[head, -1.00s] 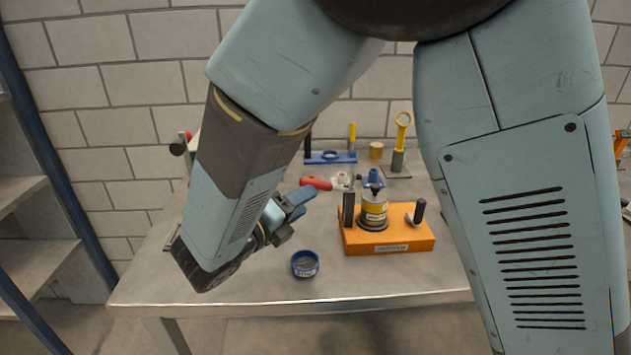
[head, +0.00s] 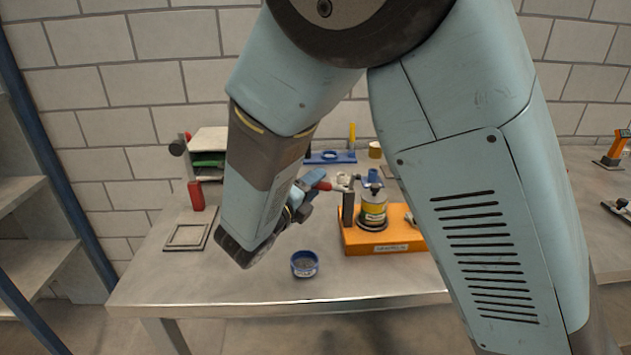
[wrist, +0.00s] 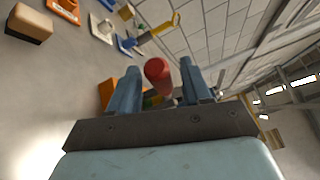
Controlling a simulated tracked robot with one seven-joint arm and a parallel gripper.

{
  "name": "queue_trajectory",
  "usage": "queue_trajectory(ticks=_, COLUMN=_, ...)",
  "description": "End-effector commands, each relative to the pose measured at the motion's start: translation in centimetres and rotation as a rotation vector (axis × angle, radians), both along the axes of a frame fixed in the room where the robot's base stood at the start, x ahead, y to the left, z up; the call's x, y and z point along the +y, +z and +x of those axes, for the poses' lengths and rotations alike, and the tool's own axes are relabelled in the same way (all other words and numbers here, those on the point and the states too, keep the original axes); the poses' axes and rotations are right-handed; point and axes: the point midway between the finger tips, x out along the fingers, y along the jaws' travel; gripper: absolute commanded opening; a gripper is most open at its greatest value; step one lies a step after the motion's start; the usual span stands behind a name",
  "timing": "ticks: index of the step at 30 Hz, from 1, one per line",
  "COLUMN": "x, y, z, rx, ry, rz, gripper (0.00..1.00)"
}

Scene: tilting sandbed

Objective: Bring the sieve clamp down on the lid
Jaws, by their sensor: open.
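A black post (head: 348,209) rises at the base's left. The clamp's red handle (head: 323,185) appears to stick out to the left above the post; its joint is unclear. My gripper (head: 308,190) is open beside the handle. In the wrist view, the red handle (wrist: 158,74) shows end-on between the open fingers of my gripper (wrist: 160,66); contact cannot be told.
A blue tub (head: 305,264) stands near the table's front edge. A blue stand (head: 330,157) is at the back. My arm hides the base's right end.

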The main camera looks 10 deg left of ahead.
Motion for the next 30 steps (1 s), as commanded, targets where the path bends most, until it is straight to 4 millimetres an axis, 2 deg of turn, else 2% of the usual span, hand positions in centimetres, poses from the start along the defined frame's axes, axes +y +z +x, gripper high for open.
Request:
queue_trajectory(ticks=6, x=-0.8, y=0.0, z=1.9, rx=0.0, ry=-0.001, rz=0.001, gripper=0.48)
queue_trajectory(ticks=17, x=-1.0, y=0.0, z=2.3, rx=0.0, ry=0.0, rz=0.001, gripper=0.48)
queue_trajectory(ticks=30, x=-1.0, y=0.0, z=2.3, rx=0.001, ry=0.0, rz=0.0, gripper=0.08)
